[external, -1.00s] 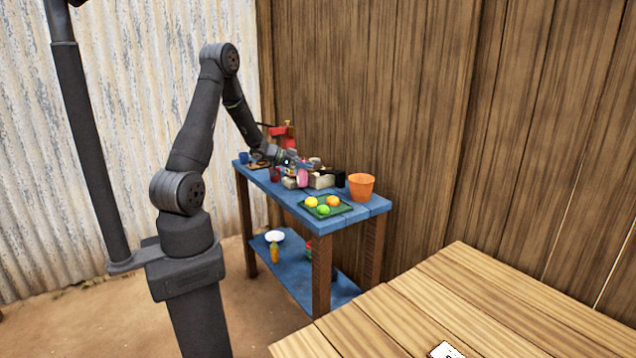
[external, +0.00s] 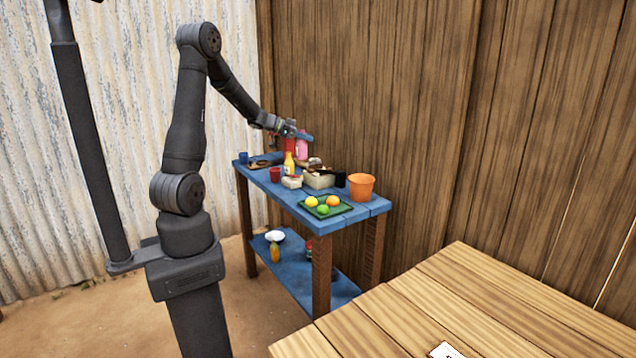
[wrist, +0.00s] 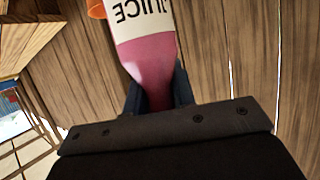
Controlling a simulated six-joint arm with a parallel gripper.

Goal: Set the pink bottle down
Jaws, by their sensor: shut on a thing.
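The pink bottle (external: 302,147) is held up above the blue table (external: 262,180), clear of its top. In the wrist view the bottle (wrist: 152,60) is a pink body with a white label reading "JUICE", which appears upside down. My gripper (external: 295,133) is shut on the bottle. In the wrist view the dark fingers (wrist: 160,92) sit on both sides of the bottle's narrow end. The bottle's far end runs out of the wrist view.
The tabletop holds a yellow bottle (external: 289,163), a red cup (external: 275,174), a light box (external: 318,179), an orange bucket (external: 361,186) and a green tray (external: 325,207) with fruit. A plank wall (external: 400,110) stands behind. A wooden table (external: 480,310) is at front right.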

